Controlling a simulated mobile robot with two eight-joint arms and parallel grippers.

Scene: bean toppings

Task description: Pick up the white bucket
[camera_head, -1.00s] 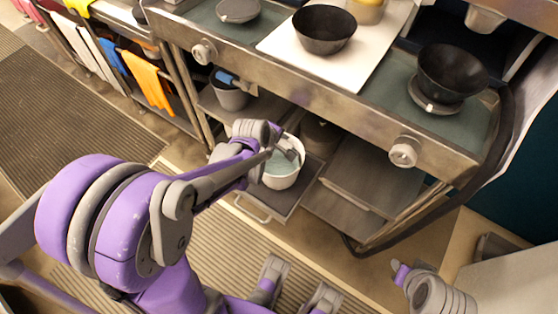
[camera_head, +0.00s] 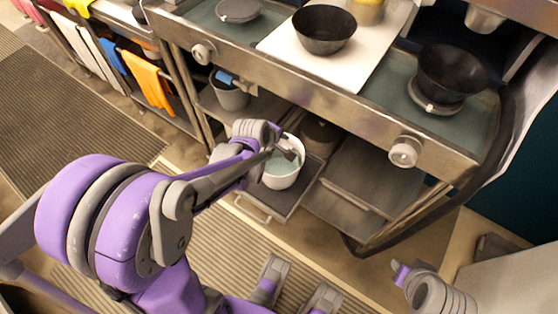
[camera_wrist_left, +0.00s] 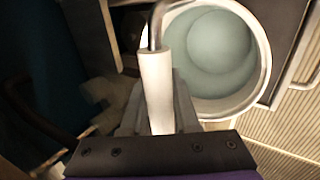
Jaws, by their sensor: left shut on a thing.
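The white bucket (camera_head: 281,181) is at the lower level under the counter, over a dark pull-out tray (camera_head: 246,201). I cannot tell whether it touches the tray. In the left wrist view the bucket (camera_wrist_left: 262,88) shows its round open mouth and pale inside. My left gripper (camera_head: 285,153) is above the bucket's rim. Purple and grey parts of mine show at the bottom, but I cannot make out the right gripper's jaws.
A grey bucket (camera_head: 229,93) stands on the shelf to the left. Metal shelves (camera_head: 350,180) lie right of the white bucket. The counter above holds black bowls (camera_head: 323,30) and a white board (camera_head: 287,42). Ribbed mats (camera_head: 80,115) cover the floor.

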